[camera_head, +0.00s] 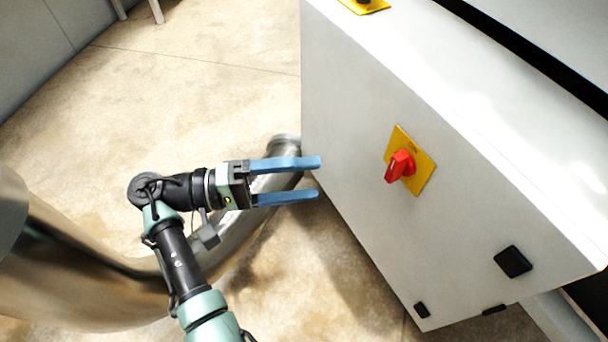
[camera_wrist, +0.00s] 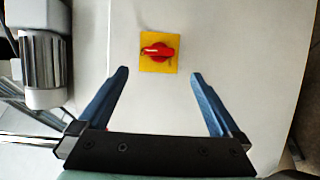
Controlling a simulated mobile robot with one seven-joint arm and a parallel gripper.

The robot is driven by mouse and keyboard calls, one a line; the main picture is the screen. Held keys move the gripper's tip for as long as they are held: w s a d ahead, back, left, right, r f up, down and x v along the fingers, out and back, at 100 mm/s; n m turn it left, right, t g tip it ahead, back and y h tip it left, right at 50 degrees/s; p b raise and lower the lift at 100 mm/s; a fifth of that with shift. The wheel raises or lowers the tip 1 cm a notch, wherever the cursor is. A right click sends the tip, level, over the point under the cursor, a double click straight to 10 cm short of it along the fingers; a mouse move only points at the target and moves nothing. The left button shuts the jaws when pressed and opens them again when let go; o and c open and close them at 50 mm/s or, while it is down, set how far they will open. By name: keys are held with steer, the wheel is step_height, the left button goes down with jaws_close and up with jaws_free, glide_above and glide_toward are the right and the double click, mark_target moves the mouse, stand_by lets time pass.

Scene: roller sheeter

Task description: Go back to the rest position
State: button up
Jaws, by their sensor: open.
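My gripper (camera_head: 318,178) is open and empty, its two blue fingers pointing right toward the side of a white cabinet. In the wrist view my gripper (camera_wrist: 157,75) shows its fingers spread apart, with nothing between them. A red rotary switch (camera_head: 399,166) on a yellow plate (camera_head: 423,173) is on the cabinet face, to the right of the fingertips and apart from them. In the wrist view the red switch (camera_wrist: 157,51) lies ahead, beyond and between the fingertips, with its handle roughly horizontal.
The white cabinet (camera_head: 350,110) fills the right side. Another yellow plate (camera_head: 366,4) is on its top. A shiny metal pipe (camera_head: 90,275) runs beneath and behind my arm. A grey motor-like cylinder (camera_wrist: 44,60) stands at left in the wrist view. Tan floor (camera_head: 200,90) is clear at upper left.

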stand_by(0.6)
steer(key=w+d+r+t+y, duration=0.2)
steer(key=w+r+t+y, duration=0.3)
steer(key=w, duration=0.4)
steer(key=w+r+m+t+y+p, duration=0.1)
steer(key=w+r+t+y, duration=0.2)
steer(key=r, duration=0.4)
steer(key=w+r+t+y+p, duration=0.1)
steer(key=w+r+t+y, duration=0.2)
steer(key=r, duration=0.5)
steer(key=s+r+m+t+y, duration=0.15)
steer(key=s+r+t, duration=0.25)
steer(key=r, duration=0.5)
steer(key=s+r+n+t+y, duration=0.1)
steer(key=s+r+t+y, duration=0.2)
steer(key=r, duration=0.6)
steer(key=s+d+r+t+y+p, duration=0.15)
steer(key=s+r+t, duration=0.45)
steer(key=s+r, duration=0.75)
step_height(320, 180, up, 36)
steer(key=w+p, duration=0.1)
steer(key=p, duration=3.6)
steer(key=shift+a+f+y, duration=0.2)
steer(key=shift+a+y, duration=0.1)
steer(key=shift+a, duration=0.05)
